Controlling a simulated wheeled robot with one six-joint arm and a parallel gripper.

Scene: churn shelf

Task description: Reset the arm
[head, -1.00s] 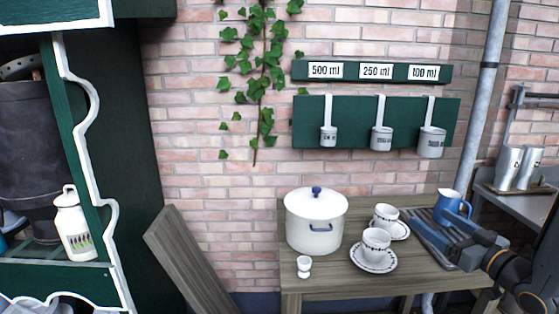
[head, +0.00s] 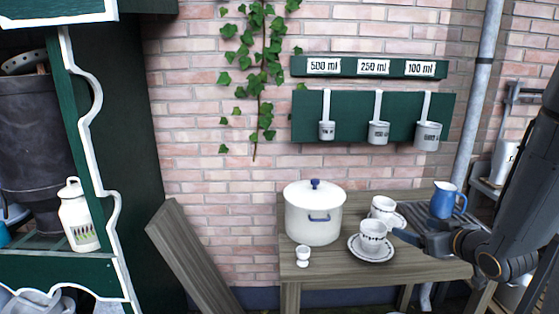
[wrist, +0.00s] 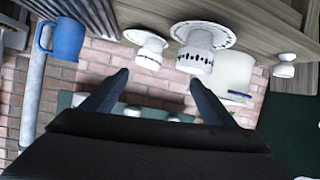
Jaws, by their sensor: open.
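My gripper (head: 408,237) is at the right of the wooden table in the head view, just right of the front cup and saucer. In the wrist view, where the scene appears upside down, its two fingers (wrist: 160,78) are spread apart with nothing between them. My dark arm rises along the right edge of the head view.
The table (head: 400,265) holds a lidded white pot (head: 313,218), an egg cup (head: 303,256), a front cup (head: 372,238), a back cup (head: 382,206) and a blue jug (head: 443,203). Measuring ladles hang from a green board (head: 350,108) on the brick wall.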

